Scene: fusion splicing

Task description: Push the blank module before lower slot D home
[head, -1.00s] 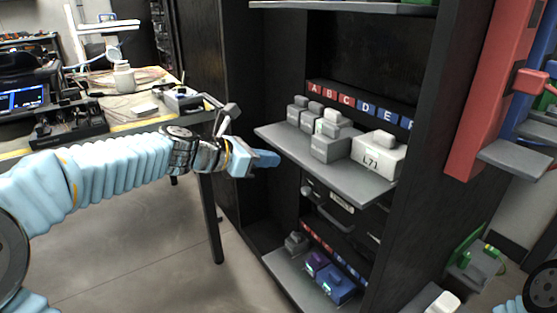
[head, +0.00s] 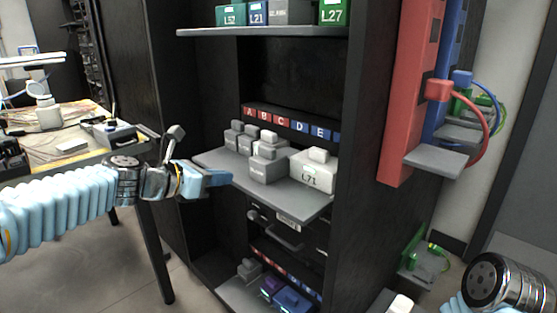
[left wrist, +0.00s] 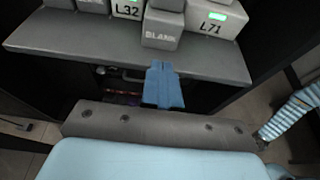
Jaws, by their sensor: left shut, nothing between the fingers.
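A grey block marked BLANK (head: 267,171) stands on the middle shelf (head: 290,203), nearer the front edge than the row of modules behind it. It also shows in the left wrist view (left wrist: 162,30), straight beyond my fingers. The label strip behind has a blue D tile (head: 300,128). My left gripper (head: 225,178) is shut and empty, its blue fingers just off the shelf's front edge, left of the block and apart from it. In the left wrist view the shut fingers (left wrist: 162,75) point at the block. My right gripper is out of the frames.
A white module L71 (head: 314,172) stands right of the block. Several grey modules (head: 243,140) stand behind and left. An upper shelf (head: 270,31) holds coloured modules; a bottom shelf (head: 235,293) holds more. Red and blue uprights (head: 405,100) stand at right, a workbench (head: 75,150) at left.

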